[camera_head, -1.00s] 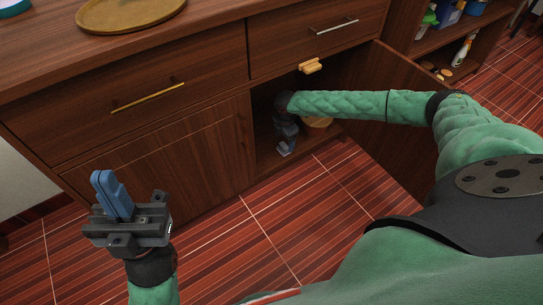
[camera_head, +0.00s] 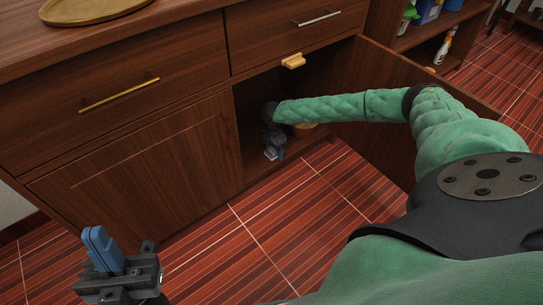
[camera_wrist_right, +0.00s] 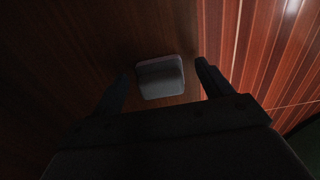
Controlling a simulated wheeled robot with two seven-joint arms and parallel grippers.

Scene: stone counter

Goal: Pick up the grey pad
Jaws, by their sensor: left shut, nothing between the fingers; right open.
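The grey pad (camera_wrist_right: 161,78) shows in the right wrist view as a small rounded grey piece on the wooden cabinet floor. It lies ahead of and between the two fingers of my right gripper (camera_wrist_right: 165,86), which is open and apart from it. In the head view my right gripper (camera_head: 273,150) is inside the open lower cabinet, and I cannot make out the pad there. My left gripper (camera_head: 103,250) is shut and empty, above the floor at the lower left.
Drawers with a gold handle (camera_head: 119,95) and a silver handle (camera_head: 316,18) are above. The tiled floor (camera_head: 290,220) in front is clear.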

